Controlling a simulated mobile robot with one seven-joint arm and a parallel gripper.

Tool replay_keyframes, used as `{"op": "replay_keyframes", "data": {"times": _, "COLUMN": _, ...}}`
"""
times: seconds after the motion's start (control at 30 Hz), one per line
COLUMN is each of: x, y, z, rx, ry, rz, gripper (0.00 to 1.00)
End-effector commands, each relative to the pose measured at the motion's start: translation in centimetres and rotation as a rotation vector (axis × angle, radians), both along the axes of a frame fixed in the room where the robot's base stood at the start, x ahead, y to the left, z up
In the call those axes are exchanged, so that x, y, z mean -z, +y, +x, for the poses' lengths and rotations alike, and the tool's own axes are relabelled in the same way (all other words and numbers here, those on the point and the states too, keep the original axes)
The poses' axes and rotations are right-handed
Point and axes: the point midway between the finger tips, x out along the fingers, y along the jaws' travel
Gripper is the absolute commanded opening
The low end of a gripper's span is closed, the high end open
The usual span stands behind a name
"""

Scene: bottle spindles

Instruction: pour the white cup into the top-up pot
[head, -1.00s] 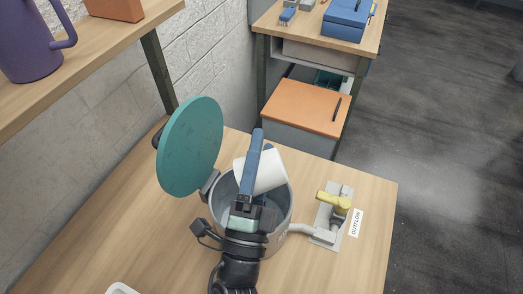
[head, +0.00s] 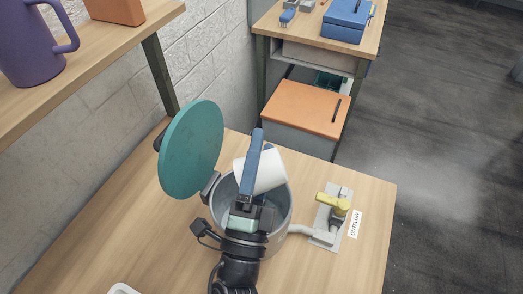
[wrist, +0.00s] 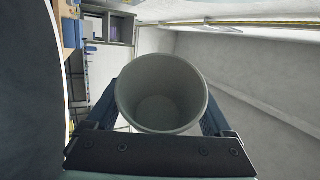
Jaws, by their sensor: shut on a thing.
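The white cup (head: 266,172) is held tilted over the mouth of the top-up pot (head: 281,226). My gripper (head: 256,158) is shut on the cup, with its blue fingers on either side of it. In the wrist view I look into the cup (wrist: 161,92); its inside is grey and I see no liquid in it. The pot is a grey round vessel with its teal lid (head: 191,149) swung open at the left. My gripper and the cup hide part of the pot's opening, and any contents of the pot are not visible.
A pipe runs from the pot to a plate with a yellow lever (head: 333,203), beside an OUTFLOW label (head: 355,224). A purple jug (head: 32,45) stands on the shelf at upper left. Another bench holds a blue box (head: 346,20). The table's front left is mostly clear.

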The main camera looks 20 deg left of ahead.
Motion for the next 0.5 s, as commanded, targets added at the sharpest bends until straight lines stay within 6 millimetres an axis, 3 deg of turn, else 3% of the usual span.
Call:
{"op": "replay_keyframes", "data": {"times": 0.1, "x": -1.8, "y": 0.0, "z": 0.0, "rx": 0.0, "ry": 0.0, "rz": 0.0, "gripper": 0.23}}
{"op": "replay_keyframes", "data": {"times": 0.5, "x": -5.4, "y": 0.0, "z": 0.0, "rx": 0.001, "ry": -0.001, "rz": 0.0, "gripper": 0.23}}
